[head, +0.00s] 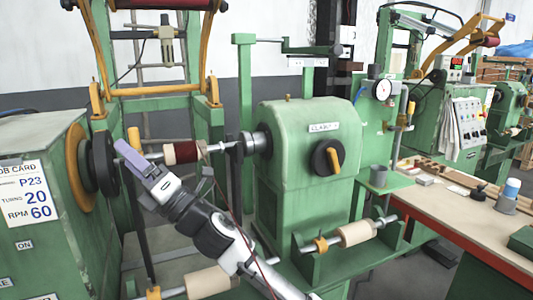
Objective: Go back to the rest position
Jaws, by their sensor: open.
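My gripper (128,155) is at the left-centre of the head view, at the end of my arm, which reaches up from the lower middle. It is in front of the winding shaft, close to the dark round flange (104,158) of the green machine. A coil (183,152) with dark red winding sits on the shaft just right of the gripper. The fingers are seen partly edge-on and look empty. Whether they touch the shaft cannot be told.
A green headstock with a job card (27,203) stands at left, and a green tailstock housing (300,165) at centre. Pale rollers (355,233) sit on a lower bar. A workbench (455,210) with cups and small parts is at right. A thin dark cable hangs near my arm.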

